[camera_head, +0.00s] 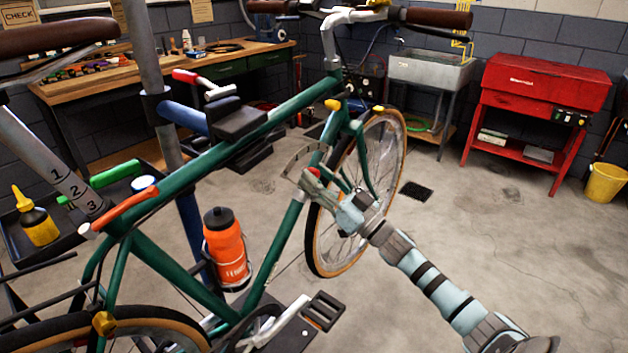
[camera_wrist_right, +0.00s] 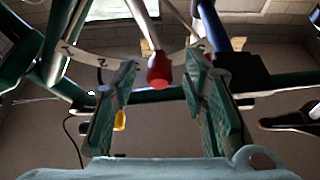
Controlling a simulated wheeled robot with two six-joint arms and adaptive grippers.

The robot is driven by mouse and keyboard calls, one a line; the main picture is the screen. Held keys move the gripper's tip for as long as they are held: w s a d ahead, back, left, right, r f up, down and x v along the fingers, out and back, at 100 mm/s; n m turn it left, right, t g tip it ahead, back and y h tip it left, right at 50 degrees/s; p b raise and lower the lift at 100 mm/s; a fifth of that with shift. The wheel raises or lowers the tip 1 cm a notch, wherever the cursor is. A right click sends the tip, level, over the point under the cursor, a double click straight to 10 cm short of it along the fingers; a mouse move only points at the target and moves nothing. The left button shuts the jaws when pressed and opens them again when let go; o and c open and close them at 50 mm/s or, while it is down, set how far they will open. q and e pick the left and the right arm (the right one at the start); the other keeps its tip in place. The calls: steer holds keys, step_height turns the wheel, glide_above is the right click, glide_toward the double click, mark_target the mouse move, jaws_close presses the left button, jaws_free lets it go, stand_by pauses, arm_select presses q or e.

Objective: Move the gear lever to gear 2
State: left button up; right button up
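The gear lever shows in the right wrist view as a pale rod with a red knob (camera_wrist_right: 159,68). Behind it is a pale marked plate (camera_wrist_right: 85,57); a 2 seems to show left of the lever, and the rest is partly hidden. In the head view the curved plate (camera_head: 299,160) sits by the bike's down tube, with the red knob (camera_head: 314,172) at my right gripper (camera_head: 313,183). My right gripper is open, its fingers on either side of the knob, with gaps visible in the wrist view. My left gripper is not in view.
The green bike frame (camera_head: 268,103) stands held by a stand. An orange bottle (camera_head: 224,250) is on the frame, left of the gripper. The front wheel (camera_head: 398,150) is close behind the gripper. Floor to the right is clear before the red cabinet (camera_head: 545,80).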

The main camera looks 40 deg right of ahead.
steer(key=shift+w+a+r, duration=0.1)
steer(key=shift+w+r, duration=0.25)
steer(key=shift+w, duration=0.2)
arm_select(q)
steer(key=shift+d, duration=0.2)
arm_select(e)
steer(key=shift+c, duration=0.6)
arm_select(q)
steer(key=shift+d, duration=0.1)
arm_select(e)
jaws_close()
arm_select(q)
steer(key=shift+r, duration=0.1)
